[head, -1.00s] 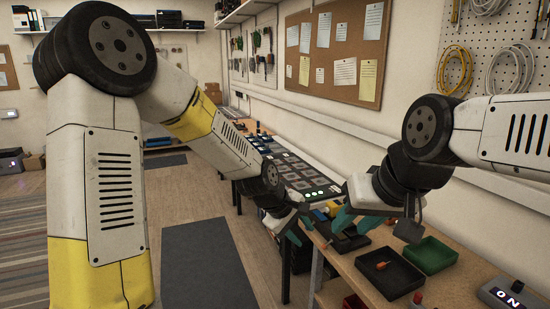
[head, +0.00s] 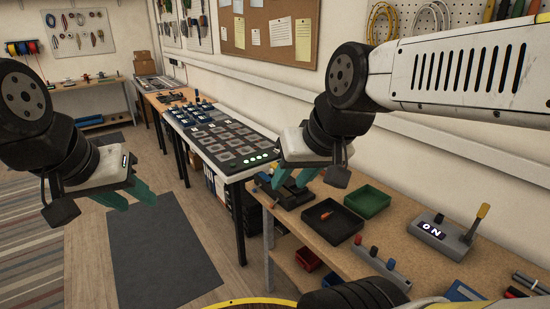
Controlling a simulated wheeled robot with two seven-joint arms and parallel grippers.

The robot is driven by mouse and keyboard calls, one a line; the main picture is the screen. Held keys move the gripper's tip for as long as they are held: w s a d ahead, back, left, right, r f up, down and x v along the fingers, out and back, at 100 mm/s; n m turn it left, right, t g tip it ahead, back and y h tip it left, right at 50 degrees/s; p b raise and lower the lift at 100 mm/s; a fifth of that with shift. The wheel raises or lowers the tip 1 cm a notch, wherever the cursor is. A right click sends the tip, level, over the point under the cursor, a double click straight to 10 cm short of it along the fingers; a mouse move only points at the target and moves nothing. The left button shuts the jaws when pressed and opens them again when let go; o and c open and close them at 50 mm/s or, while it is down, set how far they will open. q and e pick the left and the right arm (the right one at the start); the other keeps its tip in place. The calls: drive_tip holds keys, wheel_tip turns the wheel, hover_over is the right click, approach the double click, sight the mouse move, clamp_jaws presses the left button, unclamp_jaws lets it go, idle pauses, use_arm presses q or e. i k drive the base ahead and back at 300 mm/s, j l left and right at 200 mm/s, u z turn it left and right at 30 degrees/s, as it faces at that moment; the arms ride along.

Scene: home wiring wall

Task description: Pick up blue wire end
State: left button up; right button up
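I cannot make out a blue wire end in this view. My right gripper (head: 294,181) has its teal fingers spread and empty, above a dark fixture (head: 291,199) with small blue parts at the near bench's left end. The fingers and wrist hide part of that fixture. My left gripper (head: 141,202) is at the left, over the floor mat and away from the benches. Its teal fingers are apart with nothing between them.
A black tray (head: 340,236) with a small orange item and a green tray (head: 378,204) are on the bench. A lever box reading "ON" (head: 432,233) and a button box (head: 383,267) stand further right. A panel table (head: 217,139) lies beyond. Wire spools (head: 22,48) hang far left.

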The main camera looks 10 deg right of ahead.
sight(391, 264)
drive_tip(key=z, duration=0.45)
drive_tip(key=l+z, duration=0.1)
drive_tip(key=z, duration=0.75)
drive_tip(key=i+z, duration=0.1)
drive_tip(key=z, duration=0.35)
